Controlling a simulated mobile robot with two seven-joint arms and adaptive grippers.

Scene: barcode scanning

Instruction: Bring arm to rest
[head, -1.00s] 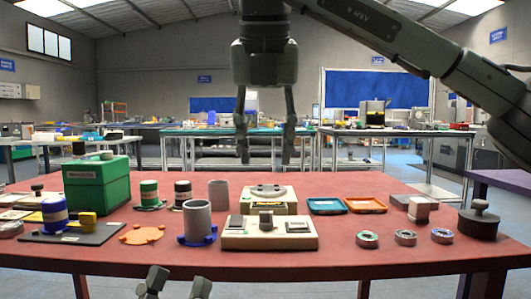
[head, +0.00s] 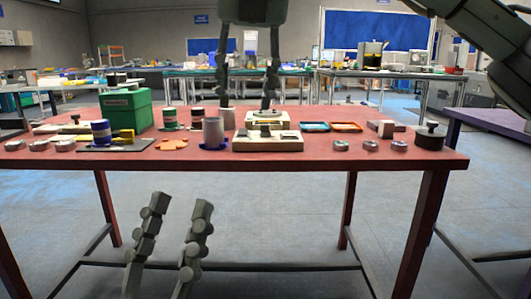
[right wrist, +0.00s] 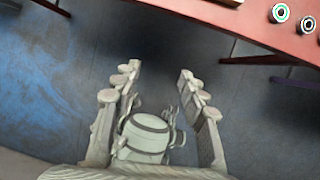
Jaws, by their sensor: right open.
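My right gripper (head: 246,104) hangs fingers down at the top of the head view, in front of the table scene. Its fingers are apart with nothing between them. In the right wrist view its open fingers (right wrist: 158,70) point over the floor, clear of the table edge. A grey rounded part, seemingly my own, shows beyond them. My left gripper (head: 181,200) is low in the head view, pointing up in front of the table. Its fingers are apart and empty.
A purple table (head: 495,119) stands right. The floor in front is clear.

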